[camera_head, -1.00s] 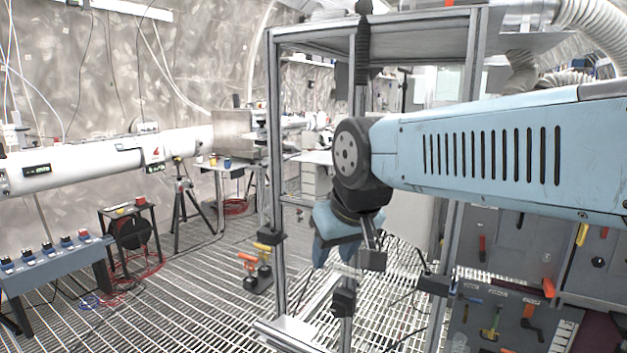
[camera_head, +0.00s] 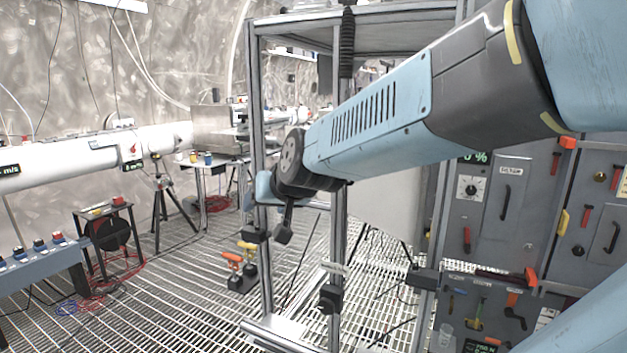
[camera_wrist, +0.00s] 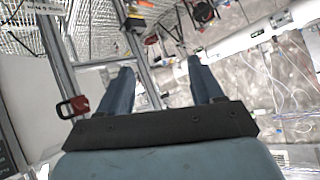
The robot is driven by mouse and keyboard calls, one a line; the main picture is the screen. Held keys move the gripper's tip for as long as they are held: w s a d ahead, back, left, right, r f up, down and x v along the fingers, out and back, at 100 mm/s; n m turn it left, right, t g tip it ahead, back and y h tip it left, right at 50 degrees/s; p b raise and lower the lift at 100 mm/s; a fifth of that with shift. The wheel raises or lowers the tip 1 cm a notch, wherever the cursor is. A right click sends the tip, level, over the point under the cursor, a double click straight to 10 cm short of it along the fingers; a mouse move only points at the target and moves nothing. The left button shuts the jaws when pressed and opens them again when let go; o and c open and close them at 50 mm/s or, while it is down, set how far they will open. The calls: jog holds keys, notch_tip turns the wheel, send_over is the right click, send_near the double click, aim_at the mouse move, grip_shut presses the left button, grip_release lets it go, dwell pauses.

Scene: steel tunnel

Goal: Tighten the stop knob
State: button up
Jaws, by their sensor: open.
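I cannot single out the stop knob with certainty in either view. My gripper (camera_wrist: 160,66) shows in the wrist view as two blue fingers spread apart, with nothing between them. In the head view the hand end of my arm is beside the left posts of the metal frame, and my gripper's fingers are mostly hidden there. A small red-and-black part (camera_wrist: 72,107) sits left of the fingers in the wrist view, apart from them. A red fitting (camera_head: 132,151) is on the white pipe (camera_head: 160,137) at the left in the head view.
The metal frame (camera_head: 258,110) stands close around my arm. A grey tool panel (camera_head: 487,230) is at the right. A bench with several coloured knobs (camera_head: 40,262) and a small black stand (camera_head: 108,232) are at the left. Orange- and yellow-handled valves (camera_head: 240,262) stand on the grating.

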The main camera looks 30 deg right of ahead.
jog(key=w+d+m+t+h, duration=0.4)
jog(key=w+d+m+h, duration=0.1)
jog(key=w, duration=0.6)
jog(key=d+f+m+g+h, duration=0.4)
jog(key=d+m+h, duration=0.2)
jog(key=d+h, duration=0.4)
jog(key=r+x, duration=0.1)
jog(key=x, duration=1.1)
jog(key=shift+r+h, duration=0.25)
jog(key=shift+h, duration=0.15)
jog(key=shift+w, duration=0.1)
jog(key=c, duration=1.1)
jog(key=shift+o, duration=0.2)
